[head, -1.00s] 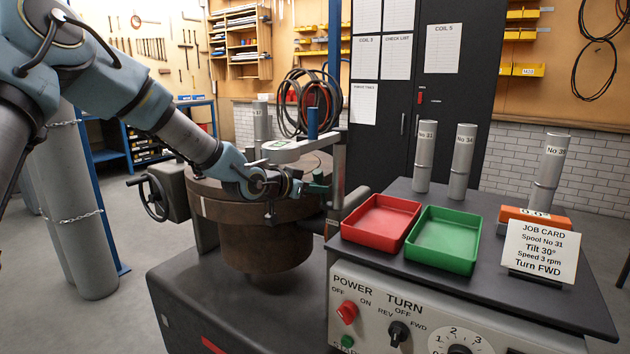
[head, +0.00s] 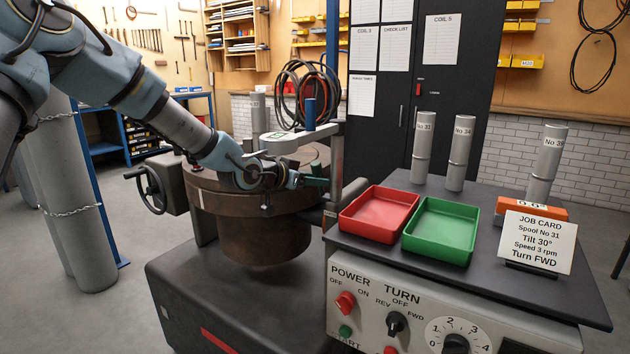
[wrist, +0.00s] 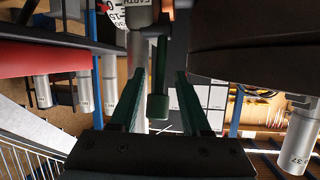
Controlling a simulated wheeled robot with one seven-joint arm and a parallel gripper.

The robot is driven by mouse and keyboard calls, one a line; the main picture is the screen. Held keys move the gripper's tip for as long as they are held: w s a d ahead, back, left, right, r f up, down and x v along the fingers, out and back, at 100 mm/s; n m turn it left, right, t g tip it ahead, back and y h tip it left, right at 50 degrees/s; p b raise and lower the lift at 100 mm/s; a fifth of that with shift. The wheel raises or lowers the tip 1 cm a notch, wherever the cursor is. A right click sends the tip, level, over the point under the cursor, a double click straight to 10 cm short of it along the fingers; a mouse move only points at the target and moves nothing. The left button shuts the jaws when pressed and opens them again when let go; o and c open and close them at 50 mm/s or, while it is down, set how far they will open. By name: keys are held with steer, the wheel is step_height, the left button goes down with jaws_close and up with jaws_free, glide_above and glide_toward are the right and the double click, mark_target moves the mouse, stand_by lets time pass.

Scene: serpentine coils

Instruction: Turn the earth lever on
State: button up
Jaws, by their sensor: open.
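The earth lever (wrist: 158,105) is a green bar with a blocky end, hanging from a grey fitting with a partly cut-off EARTH label (wrist: 137,3) in the wrist view. My gripper (wrist: 160,74) is open. Its two dark green fingers stand on either side of the lever, with a visible gap on each side. In the head view my gripper (head: 312,182) is at the grey post (head: 336,165) beside the brown round table. There the lever is hard to tell apart from the green fingers.
The brown turntable (head: 262,235) lies just below and left of my gripper. The console with a red tray (head: 378,240), a green tray (head: 440,258) and grey cylinders stands to the right.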

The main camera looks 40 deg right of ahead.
steer(key=v, duration=1)
steer(key=shift+f+m+b, duration=0.15)
steer(key=shift+m+b, duration=0.15)
steer(key=shift+b, duration=0.05)
steer(key=shift+c, duration=1.3)
steer(key=shift+f+m, duration=0.35)
steer(key=shift+m, duration=0.05)
steer(key=shift+c, duration=0.7)
steer(key=f+m+h+b, duration=0.1)
steer(key=m, duration=0.2)
steer(key=a+f+m+h+b, duration=0.1)
steer(key=f+m, duration=0.1)
steer(key=m, duration=0.1)
steer(key=f+m+h+b, duration=0.1)
steer(key=m+h, duration=0.1)
steer(key=shift+w+a+f+m+g, duration=0.15)
steer(key=shift+f+m+g, duration=0.15)
steer(key=shift+m, duration=0.1)
jaws_close()
steer(key=a+f+m+h+b, duration=0.2)
steer(key=a+f+m+h, duration=0.2)
steer(key=m, duration=0.4)
steer(key=p+x, duration=0.4)
steer(key=x, duration=0.9)
steer(key=shift+d+r, duration=0.25)
steer(key=shift+d, duration=0.1)
